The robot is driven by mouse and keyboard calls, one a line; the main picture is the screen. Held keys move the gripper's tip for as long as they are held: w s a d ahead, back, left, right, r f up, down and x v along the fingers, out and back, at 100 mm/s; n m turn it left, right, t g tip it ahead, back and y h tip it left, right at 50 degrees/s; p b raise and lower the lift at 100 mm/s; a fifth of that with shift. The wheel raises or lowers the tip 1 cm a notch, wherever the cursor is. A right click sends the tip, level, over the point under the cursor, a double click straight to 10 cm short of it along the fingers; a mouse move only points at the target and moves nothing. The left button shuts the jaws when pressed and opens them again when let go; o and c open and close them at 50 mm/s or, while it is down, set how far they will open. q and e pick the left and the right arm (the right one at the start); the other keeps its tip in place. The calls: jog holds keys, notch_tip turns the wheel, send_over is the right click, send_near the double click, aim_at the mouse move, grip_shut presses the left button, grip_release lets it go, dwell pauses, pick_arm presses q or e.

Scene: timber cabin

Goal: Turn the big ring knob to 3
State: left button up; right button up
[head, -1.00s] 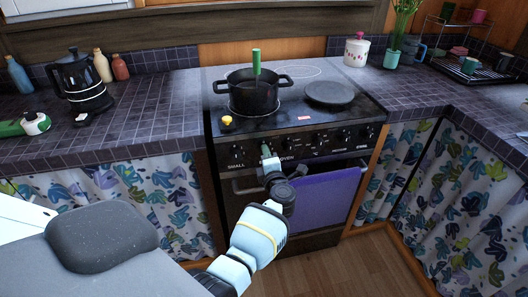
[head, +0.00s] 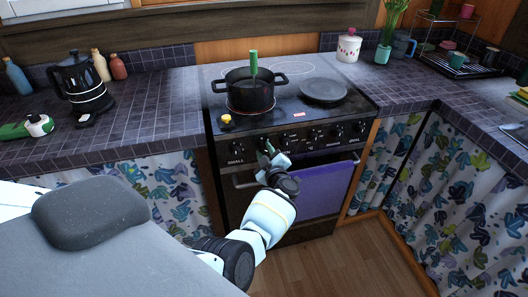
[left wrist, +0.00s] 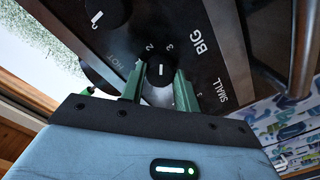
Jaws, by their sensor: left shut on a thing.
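The stove (head: 300,112) has a row of black knobs along its front panel. My left gripper (head: 268,152) is at the panel, at the second knob from the left, and hides most of it. In the left wrist view the green fingers of my left gripper (left wrist: 157,86) are closed around a black knob (left wrist: 160,68), near the label BIG (left wrist: 198,46). The knob has a short white mark; the numbers 2 and 3 show beside its rim. I cannot tell exactly which number the mark meets. My right gripper is not in view.
A black pot (head: 249,92) with a green-handled utensil stands on the left ring, whose edge glows reddish. A dark plate-like disc (head: 324,91) lies at right. A purple towel (head: 315,190) hangs on the oven door. The floor (head: 340,255) in front is clear.

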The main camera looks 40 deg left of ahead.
pick_arm(q)
jog(key=m, duration=0.4)
jog(key=shift+m, duration=0.3)
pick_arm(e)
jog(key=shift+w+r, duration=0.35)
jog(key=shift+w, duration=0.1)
pick_arm(q)
jog(key=o, duration=1)
jog(key=p+v, duration=0.2)
jog(key=v, duration=0.6)
jog(key=shift+w+f, duration=0.1)
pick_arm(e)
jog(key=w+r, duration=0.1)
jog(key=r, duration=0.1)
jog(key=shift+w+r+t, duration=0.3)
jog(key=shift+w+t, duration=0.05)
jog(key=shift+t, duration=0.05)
pick_arm(q)
jog(key=shift+f, duration=0.1)
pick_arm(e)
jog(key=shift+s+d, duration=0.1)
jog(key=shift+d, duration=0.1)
